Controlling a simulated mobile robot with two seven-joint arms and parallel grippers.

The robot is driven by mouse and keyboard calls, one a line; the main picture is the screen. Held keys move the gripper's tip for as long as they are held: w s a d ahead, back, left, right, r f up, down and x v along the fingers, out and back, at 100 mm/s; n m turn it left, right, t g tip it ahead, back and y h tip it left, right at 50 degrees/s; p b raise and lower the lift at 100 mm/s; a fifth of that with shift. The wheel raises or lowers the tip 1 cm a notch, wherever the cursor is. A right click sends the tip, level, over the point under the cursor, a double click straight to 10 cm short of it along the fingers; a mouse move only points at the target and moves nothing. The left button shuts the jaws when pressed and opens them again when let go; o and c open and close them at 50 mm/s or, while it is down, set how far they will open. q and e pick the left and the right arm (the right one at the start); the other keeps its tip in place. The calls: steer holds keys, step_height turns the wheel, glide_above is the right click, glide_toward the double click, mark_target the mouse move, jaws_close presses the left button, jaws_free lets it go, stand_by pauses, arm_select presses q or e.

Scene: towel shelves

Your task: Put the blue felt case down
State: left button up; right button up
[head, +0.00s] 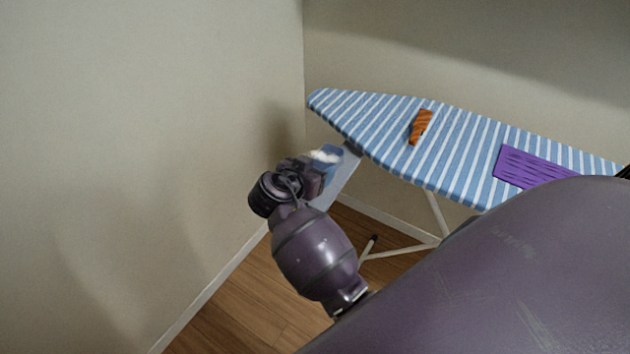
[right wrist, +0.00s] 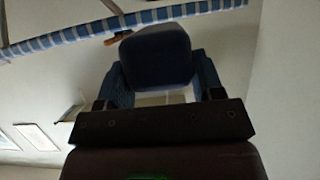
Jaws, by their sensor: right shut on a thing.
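The blue felt case (head: 333,153) is at my right gripper (head: 322,162), beside the narrow left end of the ironing board. In the right wrist view the dark blue case (right wrist: 155,55) sits between the two fingers of my right gripper (right wrist: 158,82), which is shut on it. In the head view the gripper and arm hide part of the case. A pale patch shows at the case's upper edge. My left gripper is not in view.
Walls stand close at the left and behind.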

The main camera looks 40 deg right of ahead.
steer(key=shift+f, duration=1.85)
steer(key=shift+f, duration=0.15)
steer(key=shift+f+b, duration=0.1)
steer(key=shift+b, duration=0.2)
steer(key=o, duration=0.9)
steer(key=shift+c, duration=0.2)
steer(key=shift+o, duration=0.3)
